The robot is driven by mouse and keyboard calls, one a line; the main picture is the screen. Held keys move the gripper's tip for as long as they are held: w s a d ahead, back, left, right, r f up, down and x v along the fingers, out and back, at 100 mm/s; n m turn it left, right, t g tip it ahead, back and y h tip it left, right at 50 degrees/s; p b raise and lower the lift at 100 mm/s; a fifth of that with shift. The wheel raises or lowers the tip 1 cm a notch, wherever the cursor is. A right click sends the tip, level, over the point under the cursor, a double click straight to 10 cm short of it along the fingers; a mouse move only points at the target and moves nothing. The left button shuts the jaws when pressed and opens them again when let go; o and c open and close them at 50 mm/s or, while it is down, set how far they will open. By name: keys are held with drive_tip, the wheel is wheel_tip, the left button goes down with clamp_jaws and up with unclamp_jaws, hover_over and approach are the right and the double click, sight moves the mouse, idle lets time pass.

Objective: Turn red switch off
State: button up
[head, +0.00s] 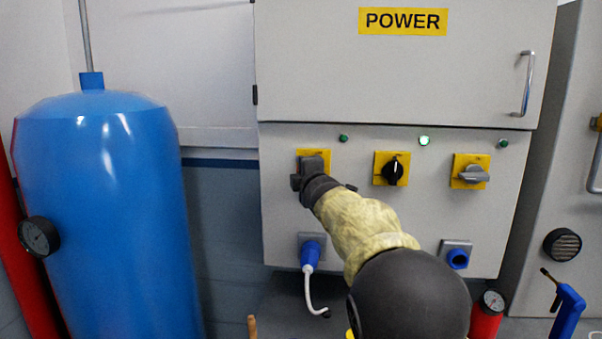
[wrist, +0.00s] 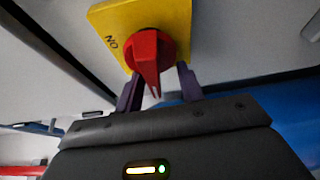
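The red switch (wrist: 150,55) is a rotary knob on a yellow plate (wrist: 108,20), seen in the wrist view. The letters "ON" show on the plate to the left of the knob, and the knob's pointer end faces my gripper. My gripper (wrist: 157,85) has its two dark fingers apart, one on each side of the knob's lower end. I cannot tell whether the fingers touch it. In the head view my gripper (head: 312,170) is at the left yellow plate (head: 313,153) on the power cabinet and hides the red knob.
The cabinet (head: 345,255) also has a black switch (head: 393,172) and a grey switch (head: 474,174) to the right. A blue plug (head: 310,252) with a white cable sits below my gripper. A blue tank (head: 110,220) stands at the left.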

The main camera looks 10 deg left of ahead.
drive_tip(key=b+v, duration=0.8)
drive_tip(key=v, duration=0.9)
drive_tip(key=shift+d+b, duration=0.2)
drive_tip(key=shift+b, duration=0.15)
drive_tip(key=shift+s, duration=0.15)
